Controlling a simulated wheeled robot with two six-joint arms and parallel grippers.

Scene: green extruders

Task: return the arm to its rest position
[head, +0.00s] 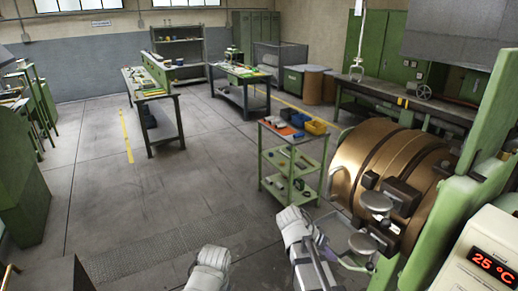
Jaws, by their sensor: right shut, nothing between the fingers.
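My right arm comes up from the bottom centre with a white joint cover. My right gripper (350,262) is at the lower right, close in front of the brass-coloured machine. It is shut with nothing in it. It looks near the machine's round grey knobs, and I cannot tell whether it touches them. Only a white joint of my left arm shows at the bottom centre. My left gripper is out of view.
A brass-coloured cylindrical machine (358,160) and a temperature display (493,265) reading 25 °C crowd the right. A green shelf cart (290,168) stands beyond my right arm. Workbenches (168,135) are farther back. The floor (150,200) at centre left is clear.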

